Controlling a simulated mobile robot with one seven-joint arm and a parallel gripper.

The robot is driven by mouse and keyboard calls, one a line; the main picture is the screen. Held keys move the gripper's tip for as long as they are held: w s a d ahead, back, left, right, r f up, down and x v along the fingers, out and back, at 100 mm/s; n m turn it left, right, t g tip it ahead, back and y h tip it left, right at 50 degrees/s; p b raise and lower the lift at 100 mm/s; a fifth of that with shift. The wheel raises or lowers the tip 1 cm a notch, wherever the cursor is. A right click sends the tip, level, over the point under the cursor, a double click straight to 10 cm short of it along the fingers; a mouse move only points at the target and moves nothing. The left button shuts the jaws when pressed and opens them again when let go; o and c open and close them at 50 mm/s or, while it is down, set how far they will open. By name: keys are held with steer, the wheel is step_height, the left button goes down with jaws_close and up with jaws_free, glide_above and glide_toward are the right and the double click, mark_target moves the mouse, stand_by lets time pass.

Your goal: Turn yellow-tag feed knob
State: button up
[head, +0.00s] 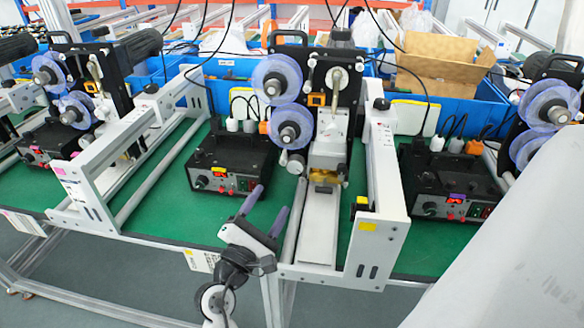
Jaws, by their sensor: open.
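The middle black control box (235,158) stands on the green bench top. It has a small yellow-orange tag (219,170) on its front, above a red display. A small round dark knob (201,182) sits at the left of that front panel; its pointer direction is too small to tell. My gripper (269,201) is in front of the box's right end, right of the knob and apart from it. Its two bluish fingers point up and away, spread open with nothing between them.
A similar box (450,180) at right has a purple tag, and one at left (58,140) a pink tag. A white frame rail (322,225) with rollers stands right of my gripper, another frame (95,190) left. Blue bins (455,95) line the back. Green bench (170,210) is clear left of the middle box.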

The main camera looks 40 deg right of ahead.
mark_target(294, 169)
steer(key=p+x, duration=0.1)
steer(key=x, duration=0.2)
steer(key=f+p+x, duration=0.1)
steer(key=x, duration=0.3)
steer(key=f+x, duration=0.1)
steer(key=x, duration=0.3)
steer(key=shift+w+d+r+p, duration=0.1)
steer(key=shift+w+d+p, duration=0.1)
steer(key=shift+d+p, duration=0.25)
steer(key=c, duration=1)
